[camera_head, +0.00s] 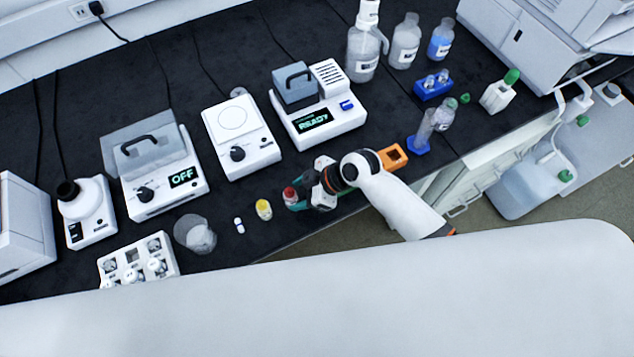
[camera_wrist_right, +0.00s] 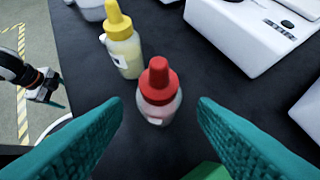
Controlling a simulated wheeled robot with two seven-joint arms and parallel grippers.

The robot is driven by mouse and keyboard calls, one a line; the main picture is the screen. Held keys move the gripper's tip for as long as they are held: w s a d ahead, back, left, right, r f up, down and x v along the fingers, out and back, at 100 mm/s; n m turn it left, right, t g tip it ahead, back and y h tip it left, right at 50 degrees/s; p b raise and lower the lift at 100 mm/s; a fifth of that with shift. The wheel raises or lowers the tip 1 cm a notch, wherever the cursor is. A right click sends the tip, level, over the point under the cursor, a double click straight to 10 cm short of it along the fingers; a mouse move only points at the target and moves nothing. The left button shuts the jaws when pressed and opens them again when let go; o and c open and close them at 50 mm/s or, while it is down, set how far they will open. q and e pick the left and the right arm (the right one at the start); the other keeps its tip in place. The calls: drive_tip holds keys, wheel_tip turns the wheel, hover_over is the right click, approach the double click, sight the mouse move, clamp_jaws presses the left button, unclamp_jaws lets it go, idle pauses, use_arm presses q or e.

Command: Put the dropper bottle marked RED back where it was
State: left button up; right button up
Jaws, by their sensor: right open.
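The dropper bottle with the red cap (camera_head: 290,193) stands upright on the dark bench top, to the right of a yellow-capped dropper bottle (camera_head: 264,209). My right gripper (camera_head: 301,196) is at the red-capped bottle, coming from the right. In the right wrist view the red-capped bottle (camera_wrist_right: 159,92) stands between and just beyond the two teal fingers (camera_wrist_right: 160,118), which are apart with gaps on both sides. The yellow-capped bottle also shows there (camera_wrist_right: 123,45). No marking is readable on the red-capped bottle. My left gripper is not in the head view; an arm end (camera_wrist_right: 40,88) shows at the left of the wrist view.
A device reading READY (camera_head: 318,117) stands behind. The bench front edge is close.

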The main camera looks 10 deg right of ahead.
drive_tip(key=v, duration=0.9)
drive_tip(key=shift+r+b, duration=0.15)
drive_tip(key=shift+b, duration=0.15)
drive_tip(key=shift+s, duration=0.1)
